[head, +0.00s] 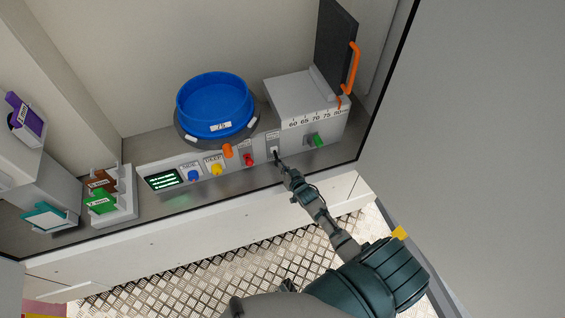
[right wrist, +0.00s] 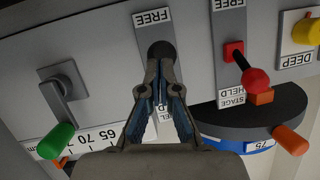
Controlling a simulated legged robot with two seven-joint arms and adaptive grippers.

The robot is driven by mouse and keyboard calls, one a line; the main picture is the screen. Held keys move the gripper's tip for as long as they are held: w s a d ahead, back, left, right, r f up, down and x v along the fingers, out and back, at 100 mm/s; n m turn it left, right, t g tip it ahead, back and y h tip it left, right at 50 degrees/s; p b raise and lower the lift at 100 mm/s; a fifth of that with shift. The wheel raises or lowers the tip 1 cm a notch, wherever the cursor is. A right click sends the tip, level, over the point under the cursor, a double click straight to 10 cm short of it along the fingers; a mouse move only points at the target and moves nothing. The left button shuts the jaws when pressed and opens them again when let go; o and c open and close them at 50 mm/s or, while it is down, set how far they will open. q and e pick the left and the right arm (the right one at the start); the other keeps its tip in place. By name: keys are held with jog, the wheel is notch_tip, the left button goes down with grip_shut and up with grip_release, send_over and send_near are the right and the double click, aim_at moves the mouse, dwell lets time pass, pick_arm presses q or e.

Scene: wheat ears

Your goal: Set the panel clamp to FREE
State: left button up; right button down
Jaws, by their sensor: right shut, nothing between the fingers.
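The panel clamp's black knob (right wrist: 162,49) is on the grey control panel, right beside its FREE label (right wrist: 153,18) in the right wrist view. The label at its other end is mostly hidden behind my fingers. I cannot tell the lever's exact setting. My right gripper (right wrist: 160,68) is shut and empty, with its fingertips at the knob, touching or nearly touching it. In the head view my right gripper (head: 281,165) reaches the panel from the lower right, just below the clamp (head: 274,151). My left gripper is not in view.
The red stage clamp lever (right wrist: 252,76) is close beside it. Yellow (head: 216,169) and blue (head: 194,175) knobs and a green-handled lever (head: 317,141) line the panel. A blue round sieve (head: 214,104) stands behind. The hinged dark lid (head: 335,45) is up.

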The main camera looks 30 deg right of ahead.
jog(key=shift+f, duration=0.55)
jog(key=shift+w, duration=0.1)
jog(key=shift+f, duration=0.1)
